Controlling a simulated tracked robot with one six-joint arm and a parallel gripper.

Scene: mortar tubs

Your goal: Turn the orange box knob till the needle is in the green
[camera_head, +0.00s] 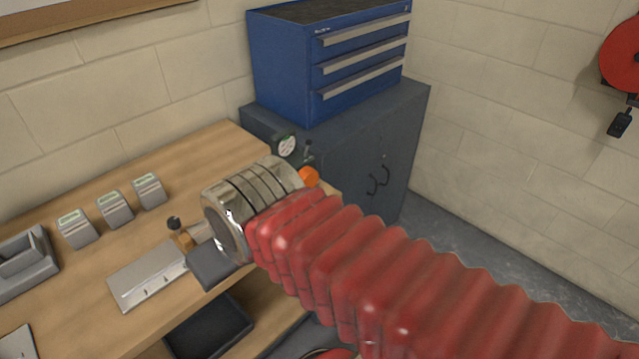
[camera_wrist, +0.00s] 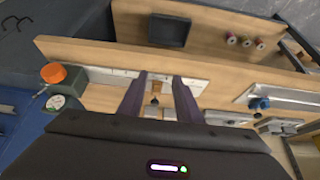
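The orange knob (camera_wrist: 53,73) sits on a small dark box (camera_wrist: 62,88) at the left of the wrist view. A round white gauge (camera_wrist: 55,102) with some green is on that box; its needle is too small to read. In the head view the orange knob (camera_head: 308,177) shows just past my arm, which hides part of the box, and the gauge (camera_head: 287,146) is to its upper left. My gripper (camera_wrist: 160,78) is open, its two fingers apart, to the right of the knob in the wrist view and not touching it.
The wooden bench (camera_head: 170,165) holds several small grey blocks, a grey tray (camera_head: 25,262) and a metal plate (camera_head: 148,275) with a brass and black fitting (camera_head: 180,235). A blue drawer unit (camera_head: 285,70) stands on a grey cabinet (camera_head: 345,150). A red reel (camera_head: 622,55) hangs at right.

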